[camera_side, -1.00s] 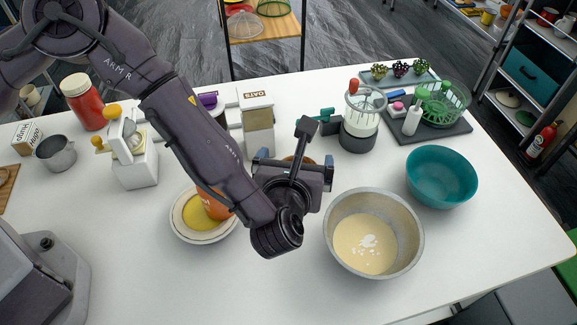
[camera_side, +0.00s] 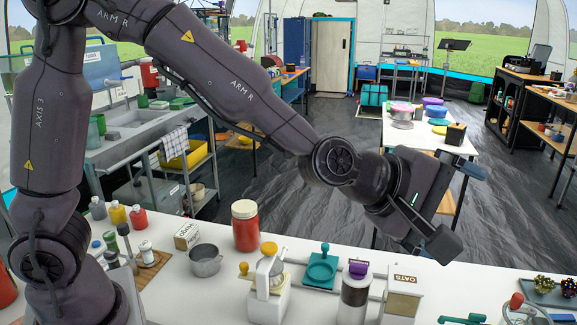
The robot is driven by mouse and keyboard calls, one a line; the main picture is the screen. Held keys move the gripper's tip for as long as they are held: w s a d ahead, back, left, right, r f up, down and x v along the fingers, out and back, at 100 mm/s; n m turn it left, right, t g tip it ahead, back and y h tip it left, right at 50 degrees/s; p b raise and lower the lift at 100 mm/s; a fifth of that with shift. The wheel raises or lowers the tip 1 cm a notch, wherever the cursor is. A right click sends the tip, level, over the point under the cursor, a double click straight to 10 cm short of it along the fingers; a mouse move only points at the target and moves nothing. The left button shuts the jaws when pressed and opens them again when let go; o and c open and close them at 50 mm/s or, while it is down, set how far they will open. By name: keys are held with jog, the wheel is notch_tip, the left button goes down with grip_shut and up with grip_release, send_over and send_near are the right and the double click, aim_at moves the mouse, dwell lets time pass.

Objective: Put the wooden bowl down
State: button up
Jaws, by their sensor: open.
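My gripper (camera_side: 472,170) is at the right of the side view, raised above the white table and seen from behind and the side. It is open, and I see nothing held in it. Most of the space between its fingers is hidden by the gripper body. I do not see the wooden bowl in this view. The front part of the table, with the mixing bowls, is below the picture's lower edge.
On the white table (camera_side: 225,285) stand a red jar (camera_side: 245,228), a metal pot (camera_side: 205,262), a white juicer (camera_side: 268,292), a purple-topped canister (camera_side: 355,288) and an oats box (camera_side: 402,298). A second table (camera_side: 470,150) stands farther back.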

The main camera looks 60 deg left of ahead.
jog(key=s+a+r+m+g+y, duration=0.1)
jog(key=s+a+m+g+y, duration=0.4)
jog(key=s+a+m, duration=1)
jog(key=s+a+g, duration=0.1)
jog(key=s+a, duration=0.6)
jog(key=s, duration=0.2)
jog(key=shift+s+r+m+g, duration=0.25)
jog(key=shift+r+m+g, duration=0.05)
jog(key=shift+r, duration=0.1)
